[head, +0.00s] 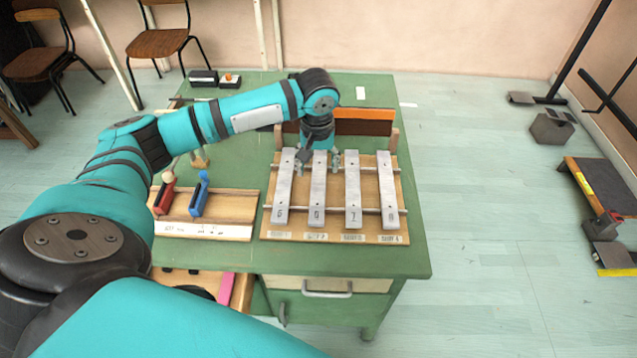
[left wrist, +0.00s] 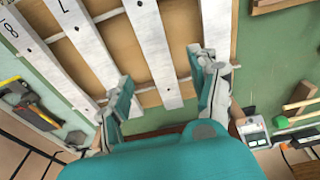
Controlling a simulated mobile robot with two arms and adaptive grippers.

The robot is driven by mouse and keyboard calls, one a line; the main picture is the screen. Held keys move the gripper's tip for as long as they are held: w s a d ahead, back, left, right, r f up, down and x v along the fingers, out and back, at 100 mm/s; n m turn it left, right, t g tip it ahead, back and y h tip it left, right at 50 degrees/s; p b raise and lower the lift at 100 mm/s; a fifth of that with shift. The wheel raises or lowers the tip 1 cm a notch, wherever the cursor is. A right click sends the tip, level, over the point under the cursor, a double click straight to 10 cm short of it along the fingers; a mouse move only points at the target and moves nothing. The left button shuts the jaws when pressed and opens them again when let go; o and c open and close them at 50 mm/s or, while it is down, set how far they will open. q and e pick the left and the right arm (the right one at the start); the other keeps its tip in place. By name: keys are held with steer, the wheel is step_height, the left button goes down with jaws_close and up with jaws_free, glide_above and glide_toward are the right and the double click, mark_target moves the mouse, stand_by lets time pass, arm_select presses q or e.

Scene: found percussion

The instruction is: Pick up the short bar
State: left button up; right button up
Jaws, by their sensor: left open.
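Several grey metal bars lie side by side on a wooden frame (head: 266,228) on the green table. They look close in length, so I cannot tell which is the short bar. My left gripper (head: 318,165) is open at the bars' far ends. Its fingers stand on either side of the second bar from the left (head: 319,195). In the left wrist view, this bar (left wrist: 153,50) runs between the open fingertips (left wrist: 168,85), with nothing gripped. The bar marked 7 (head: 353,195) and the rightmost bar (head: 390,195) lie to the right. My right gripper is out of view.
A brown-orange board (head: 365,126) stands behind the bars. The green table (head: 415,262) is bare along its front right edge.

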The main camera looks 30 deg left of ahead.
mark_target(319, 182)
arm_select(q)
steer(key=shift+d+f, duration=0.1)
steer(key=shift+f, duration=2.65)
jaws_close()
steer(key=shift+r, duration=0.1)
